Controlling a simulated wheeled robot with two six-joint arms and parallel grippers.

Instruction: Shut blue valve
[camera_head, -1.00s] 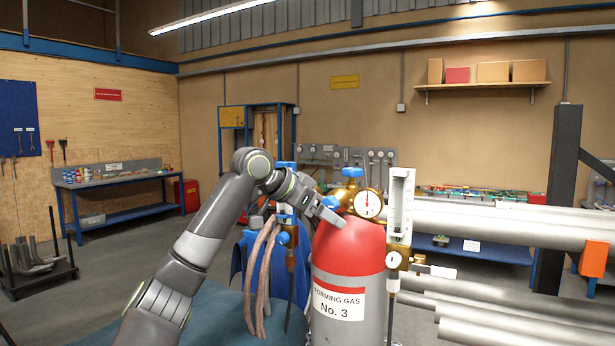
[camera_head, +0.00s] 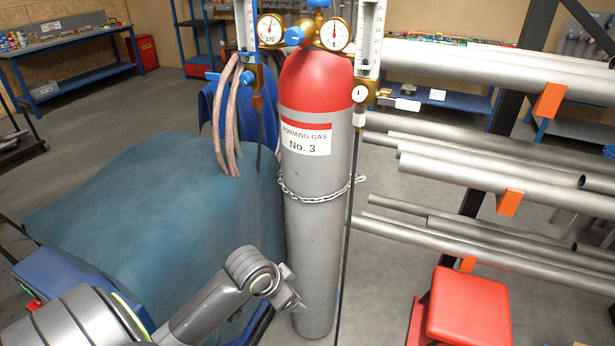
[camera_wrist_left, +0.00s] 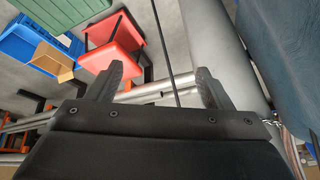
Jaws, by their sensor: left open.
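The gas cylinder (camera_head: 310,210), grey with a red shoulder and labelled "Forming gas No. 3", stands upright in the head view. Its brass regulator at the top has two round gauges, a blue knob (camera_head: 294,37) between them and another blue part (camera_head: 319,3) cut by the top edge. A further blue knob (camera_head: 241,75) sits by the left flow tube. I cannot tell which is the named valve. My left gripper (camera_head: 296,300) is low in front of the cylinder, far below the knobs. In the wrist view it (camera_wrist_left: 160,76) is open and empty.
A chain (camera_head: 315,195) circles the cylinder and a thin black hose (camera_head: 348,240) hangs beside it. A blue-green covered mass (camera_head: 120,200) lies left. Grey pipes (camera_head: 490,175) on a rack and a red stool (camera_head: 468,305) are right. A blue crate (camera_wrist_left: 35,45) shows in the wrist view.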

